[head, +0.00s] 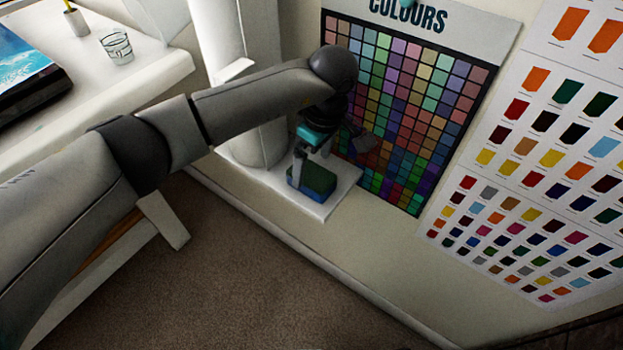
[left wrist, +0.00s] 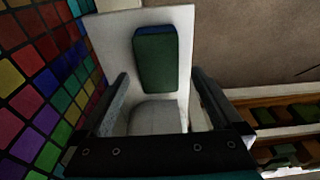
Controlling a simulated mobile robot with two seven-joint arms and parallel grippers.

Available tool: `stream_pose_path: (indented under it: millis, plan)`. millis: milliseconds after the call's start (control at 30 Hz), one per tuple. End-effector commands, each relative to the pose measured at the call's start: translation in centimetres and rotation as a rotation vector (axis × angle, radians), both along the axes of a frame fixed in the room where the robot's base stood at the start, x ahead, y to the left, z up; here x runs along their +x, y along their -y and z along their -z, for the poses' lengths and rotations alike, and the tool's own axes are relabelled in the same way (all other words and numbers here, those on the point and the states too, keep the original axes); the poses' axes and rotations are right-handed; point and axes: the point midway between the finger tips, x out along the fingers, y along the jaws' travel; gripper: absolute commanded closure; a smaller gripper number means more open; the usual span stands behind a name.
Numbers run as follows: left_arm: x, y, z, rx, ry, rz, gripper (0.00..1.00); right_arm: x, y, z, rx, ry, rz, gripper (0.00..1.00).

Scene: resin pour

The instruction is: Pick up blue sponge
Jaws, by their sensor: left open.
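The blue sponge (head: 312,182) has a green top face and blue sides. It lies on a small white ledge (head: 335,203) at the base of a white column. In the left wrist view the sponge (left wrist: 156,62) shows its green face with a blue edge at the far end, framed between the fingers. My left gripper (head: 328,160) is open and empty, just above the sponge. In the left wrist view its two fingers (left wrist: 161,82) stand wide apart on either side. My right gripper does not show.
A colour chart (head: 410,110) hangs on the wall close beside the gripper, with a second swatch chart (head: 540,190) to the right. The white column (head: 262,130) stands behind my left arm. A glass (head: 117,47) stands on a white table at upper left. Brown carpet lies clear below.

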Motion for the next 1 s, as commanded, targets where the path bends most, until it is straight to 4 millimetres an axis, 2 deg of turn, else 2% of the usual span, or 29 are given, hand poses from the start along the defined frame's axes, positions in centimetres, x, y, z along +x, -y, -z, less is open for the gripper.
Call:
stream_pose_path:
  millis: [400, 767, 1000]
  plan:
    - [0.4, -0.2, 4.3, 0.000, -0.001, -0.001, 0.00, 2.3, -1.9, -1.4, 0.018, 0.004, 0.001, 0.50]
    - [0.4, -0.3, 4.7, -0.001, -0.001, 0.001, 0.00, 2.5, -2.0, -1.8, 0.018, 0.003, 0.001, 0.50]
    - [0.4, -0.3, 4.6, -0.001, -0.001, 0.000, 0.26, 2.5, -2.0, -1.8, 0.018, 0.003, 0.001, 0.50]
